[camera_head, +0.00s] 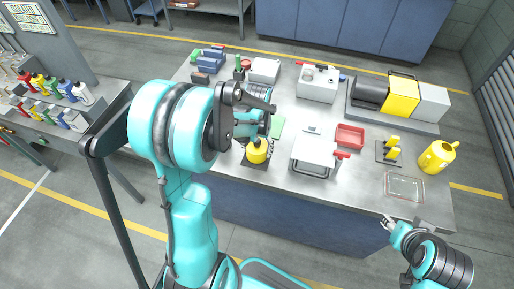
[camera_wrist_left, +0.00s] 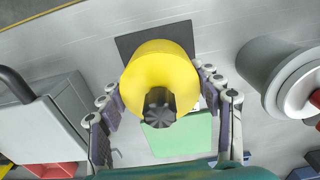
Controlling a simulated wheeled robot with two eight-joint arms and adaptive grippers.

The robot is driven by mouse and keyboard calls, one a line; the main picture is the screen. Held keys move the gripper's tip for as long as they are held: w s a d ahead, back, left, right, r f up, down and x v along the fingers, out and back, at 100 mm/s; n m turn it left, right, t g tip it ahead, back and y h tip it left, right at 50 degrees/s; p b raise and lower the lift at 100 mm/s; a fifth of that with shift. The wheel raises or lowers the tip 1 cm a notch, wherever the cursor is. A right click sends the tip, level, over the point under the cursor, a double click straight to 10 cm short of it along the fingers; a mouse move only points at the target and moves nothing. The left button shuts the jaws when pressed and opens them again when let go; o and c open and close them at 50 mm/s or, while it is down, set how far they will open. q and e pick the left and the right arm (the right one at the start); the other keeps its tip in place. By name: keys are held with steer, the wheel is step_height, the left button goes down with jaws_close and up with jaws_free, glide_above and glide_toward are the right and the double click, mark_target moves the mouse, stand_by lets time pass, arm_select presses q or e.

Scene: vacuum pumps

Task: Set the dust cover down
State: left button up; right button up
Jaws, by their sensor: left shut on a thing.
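The dust cover appears to be the round yellow piece with a black ribbed knob (camera_wrist_left: 155,65). In the head view this yellow piece (camera_head: 257,153) is at a dark square pad (camera_head: 246,161) near the table's front edge. My left gripper (camera_head: 258,139) is shut on it, with one finger on each side in the wrist view (camera_wrist_left: 163,92). The dark pad (camera_wrist_left: 130,43) shows behind it; I cannot tell whether the piece touches the pad. My right gripper (camera_head: 387,221) is off the table's front right edge, too small to read.
A green mat (camera_head: 277,126) lies beside the yellow piece. A grey box with a handle (camera_head: 314,150), a red tray (camera_head: 350,135) and a yellow jug (camera_head: 437,156) stand to the right. A yellow and grey pump (camera_head: 402,95) stands at the back right.

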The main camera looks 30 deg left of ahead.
arm_select(q)
steer(key=shift+f, duration=0.45)
steer(key=shift+f+b, duration=0.2)
steer(key=shift+b, duration=0.2)
steer(key=o, duration=1.2)
step_height(320, 180, up, 12)
jaws_close()
